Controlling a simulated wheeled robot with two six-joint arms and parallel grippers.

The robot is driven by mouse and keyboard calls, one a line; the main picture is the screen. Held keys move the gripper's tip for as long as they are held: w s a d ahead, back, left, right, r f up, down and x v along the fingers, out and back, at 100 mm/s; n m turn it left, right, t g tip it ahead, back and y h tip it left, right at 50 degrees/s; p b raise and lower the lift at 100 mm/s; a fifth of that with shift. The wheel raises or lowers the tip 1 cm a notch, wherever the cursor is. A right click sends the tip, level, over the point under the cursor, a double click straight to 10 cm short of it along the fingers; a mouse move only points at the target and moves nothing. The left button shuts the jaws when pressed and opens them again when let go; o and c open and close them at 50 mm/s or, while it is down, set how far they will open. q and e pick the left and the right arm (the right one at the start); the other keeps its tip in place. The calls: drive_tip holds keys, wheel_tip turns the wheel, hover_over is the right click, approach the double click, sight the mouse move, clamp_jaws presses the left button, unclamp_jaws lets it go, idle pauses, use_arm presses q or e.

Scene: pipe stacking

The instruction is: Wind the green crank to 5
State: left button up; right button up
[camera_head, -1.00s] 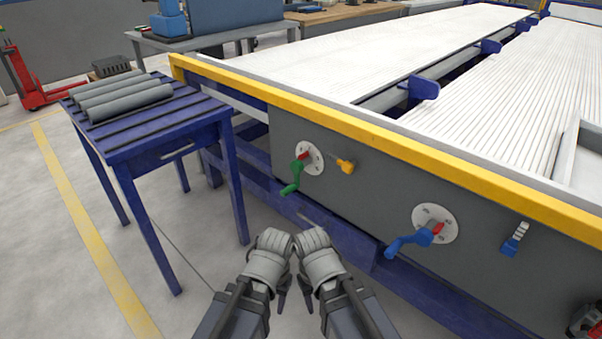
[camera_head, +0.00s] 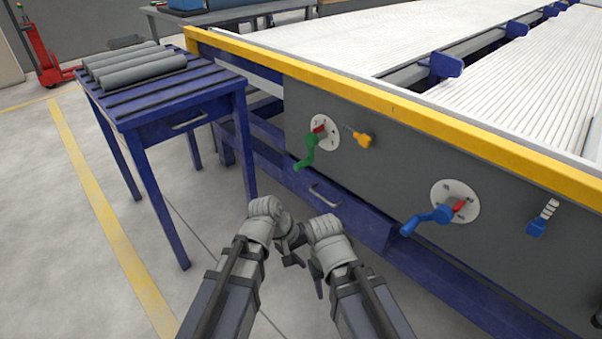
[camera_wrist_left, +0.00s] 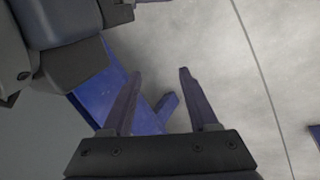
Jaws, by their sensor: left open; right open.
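The green crank (camera_head: 306,153) sits on a round white dial (camera_head: 325,133) with a red pointer, on the grey front panel of the large machine. Its handle hangs down and to the left. The numbers on the dial are too small to read. My left gripper (camera_head: 294,257) is below the crank in the head view, apart from it. In the left wrist view its two fingers (camera_wrist_left: 158,98) are spread, with nothing between them. My right gripper (camera_head: 318,280) is beside it to the right, open and empty, also apart from the crank.
A yellow knob (camera_head: 364,140) is close right of the green crank. A blue crank (camera_head: 430,219) on its own dial and a blue lever (camera_head: 540,222) are farther right. A blue table (camera_head: 170,100) with grey pipes (camera_head: 137,66) stands left. Floor between table and machine is clear.

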use_arm(q)
drive_tip(key=w+d+r+n+t+h+b, duration=0.1)
drive_tip(key=w+n+t+h+b, duration=0.25)
drive_tip(key=w+n, duration=0.4)
drive_tip(key=n+t+h+b, duration=0.45)
drive_tip(key=n+t, duration=0.35)
drive_tip(key=n, duration=0.5)
approach(296, 169)
drive_tip(key=x, duration=0.4)
drive_tip(key=shift+w+r, duration=0.1)
drive_tip(key=shift+w, duration=0.05)
drive_tip(key=shift+x, duration=3.9)
use_arm(e)
wheel_tip(296, 169, down, 10)
use_arm(q)
clamp_jaws()
